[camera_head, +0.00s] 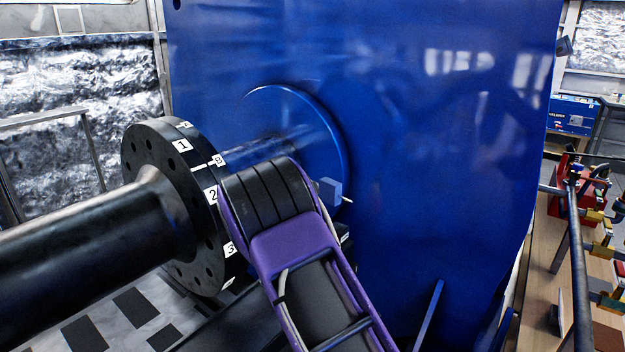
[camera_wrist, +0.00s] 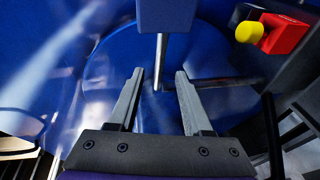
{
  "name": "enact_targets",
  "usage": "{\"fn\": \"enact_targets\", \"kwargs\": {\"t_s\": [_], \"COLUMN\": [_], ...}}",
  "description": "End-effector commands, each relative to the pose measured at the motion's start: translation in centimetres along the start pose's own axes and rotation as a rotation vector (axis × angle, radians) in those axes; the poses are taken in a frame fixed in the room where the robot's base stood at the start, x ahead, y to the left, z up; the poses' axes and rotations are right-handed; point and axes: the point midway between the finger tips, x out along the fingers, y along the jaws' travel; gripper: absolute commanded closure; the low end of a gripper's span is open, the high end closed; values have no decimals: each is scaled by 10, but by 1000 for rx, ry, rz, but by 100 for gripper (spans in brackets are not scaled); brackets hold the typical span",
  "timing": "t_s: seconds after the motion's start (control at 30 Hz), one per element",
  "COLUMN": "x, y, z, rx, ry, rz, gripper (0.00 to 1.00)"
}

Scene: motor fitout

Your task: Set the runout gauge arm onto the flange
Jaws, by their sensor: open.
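The black flange (camera_head: 190,205) sits on a thick dark shaft at left in the head view, with bolt holes and white number labels on its rim. A blue block (camera_wrist: 165,15) with a thin metal rod (camera_wrist: 160,58) shows at the top of the wrist view; it may be part of the runout gauge arm. A small blue block (camera_head: 330,190) also shows beside my arm in the head view. My gripper (camera_wrist: 160,75) is open. The rod's lower end appears between the fingertips; contact cannot be told. My arm hides the gripper in the head view.
A big blue motor housing (camera_head: 440,130) stands behind the flange. A red block (camera_wrist: 285,35) with a yellow knob (camera_wrist: 249,32) sits at upper right in the wrist view. A wooden bench (camera_head: 605,315) with tools stands at right. A metal railing (camera_head: 85,130) is at left.

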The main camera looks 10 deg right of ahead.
Motion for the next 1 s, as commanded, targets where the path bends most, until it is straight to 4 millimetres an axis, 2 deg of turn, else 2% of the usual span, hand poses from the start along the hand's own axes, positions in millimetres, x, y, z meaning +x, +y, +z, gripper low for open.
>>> {"fn": "enact_targets", "kwargs": {"t_s": [0.03, 0.2, 0.4, 0.5, 0.7, 1.0], "x": [13, 48, 82, 93, 106, 108], "y": [1, 1, 1, 1, 0, 1], "z": [1, 1, 1, 0, 0, 0], "rx": [1, 2, 2, 2, 2, 2], "ry": [-4, -3, -2, -1, -1, 0], "rz": [1, 0, 0, 0, 0, 0], "gripper": [50, 50, 50, 50, 50, 50]}}
